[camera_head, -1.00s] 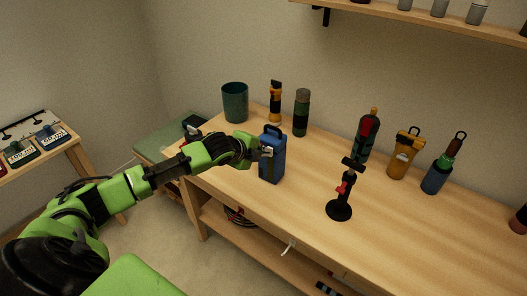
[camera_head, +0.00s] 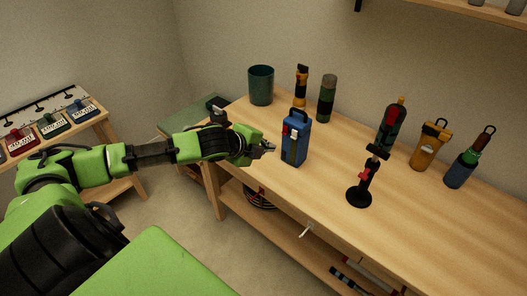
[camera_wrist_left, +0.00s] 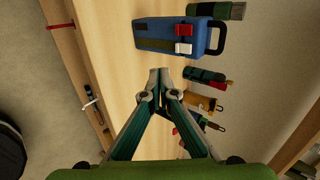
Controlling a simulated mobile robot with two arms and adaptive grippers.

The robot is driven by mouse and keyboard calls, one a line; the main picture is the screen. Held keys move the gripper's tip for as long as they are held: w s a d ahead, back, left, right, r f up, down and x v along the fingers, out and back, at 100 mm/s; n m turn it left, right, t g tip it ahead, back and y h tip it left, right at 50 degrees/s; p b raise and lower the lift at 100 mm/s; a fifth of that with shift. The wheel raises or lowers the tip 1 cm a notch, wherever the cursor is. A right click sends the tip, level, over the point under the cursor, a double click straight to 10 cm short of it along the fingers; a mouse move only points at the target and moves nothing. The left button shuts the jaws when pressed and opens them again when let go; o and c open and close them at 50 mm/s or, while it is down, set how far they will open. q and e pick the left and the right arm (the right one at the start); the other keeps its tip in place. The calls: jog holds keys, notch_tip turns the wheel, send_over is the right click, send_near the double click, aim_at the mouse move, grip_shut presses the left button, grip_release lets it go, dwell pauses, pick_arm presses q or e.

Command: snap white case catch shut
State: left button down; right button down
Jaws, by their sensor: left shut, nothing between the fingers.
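The blue case (camera_head: 297,143) stands upright on the wooden workbench, its black handle on top. In the left wrist view the blue case (camera_wrist_left: 165,36) shows a red catch (camera_wrist_left: 185,30) and a white catch (camera_wrist_left: 183,48) side by side near the handle end. I cannot tell how firmly the white catch lies against the case. My left gripper (camera_head: 270,148) is just left of the case, apart from it. In the left wrist view its fingertips (camera_wrist_left: 158,76) are together and empty, short of the case. My right gripper is not in view.
A dark green bin (camera_head: 261,86), an orange flashlight (camera_head: 301,88) and a green-black cylinder (camera_head: 327,99) stand behind the case. A black stand (camera_head: 361,186) is to the right, with several bottles beyond. The bench's front strip (camera_head: 285,190) is clear.

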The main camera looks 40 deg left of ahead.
pick_arm(q)
jog(key=s, duration=0.1)
jog(key=s+r, duration=0.1)
jog(key=shift+s, duration=0.3)
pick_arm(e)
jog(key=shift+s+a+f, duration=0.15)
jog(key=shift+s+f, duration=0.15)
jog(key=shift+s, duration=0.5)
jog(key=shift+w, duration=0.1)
